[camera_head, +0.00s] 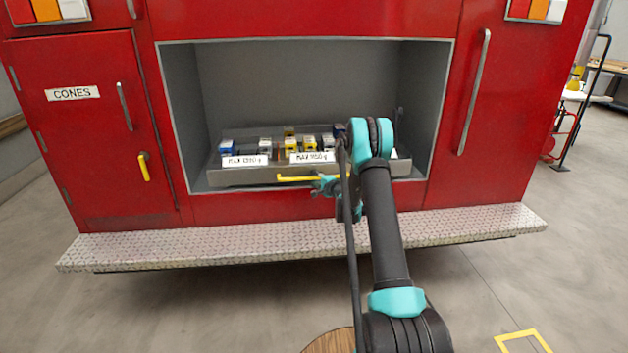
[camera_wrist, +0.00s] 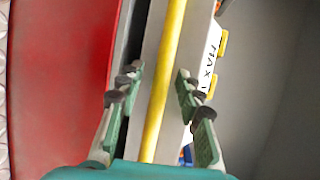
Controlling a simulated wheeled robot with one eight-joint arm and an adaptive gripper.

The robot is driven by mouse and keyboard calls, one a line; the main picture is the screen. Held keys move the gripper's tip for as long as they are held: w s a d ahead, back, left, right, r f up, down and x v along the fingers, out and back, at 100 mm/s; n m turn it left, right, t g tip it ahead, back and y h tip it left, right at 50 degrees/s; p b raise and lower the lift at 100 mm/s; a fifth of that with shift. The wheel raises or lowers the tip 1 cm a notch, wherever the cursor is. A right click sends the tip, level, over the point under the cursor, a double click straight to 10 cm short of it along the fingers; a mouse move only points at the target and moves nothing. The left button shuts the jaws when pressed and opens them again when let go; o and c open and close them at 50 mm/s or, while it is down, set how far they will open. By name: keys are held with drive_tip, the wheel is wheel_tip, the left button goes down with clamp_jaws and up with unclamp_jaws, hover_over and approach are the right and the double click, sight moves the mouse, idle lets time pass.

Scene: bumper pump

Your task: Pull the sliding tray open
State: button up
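The grey sliding tray (camera_head: 232,179) sits inside the recess of the red truck body, holding several small blue, yellow, grey and white items. Its front carries white labels. A yellow bar handle (camera_head: 292,179) runs along the tray front; it also shows in the wrist view (camera_wrist: 167,70), crossing the picture steeply. My gripper (camera_head: 322,184) is at the right part of the handle. In the wrist view its green fingers (camera_wrist: 158,80) are apart, one on each side of the bar, with gaps visible. My arm hides the right part of the tray.
A diamond-plate bumper (camera_head: 200,246) juts out below the recess. A red door labelled CONES (camera_head: 90,150) with a yellow latch (camera_head: 144,167) is on the left. A tall grey handle (camera_head: 474,95) is on the right door. Open floor lies in front.

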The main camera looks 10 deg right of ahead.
clamp_jaws()
idle(0.3)
idle(0.3)
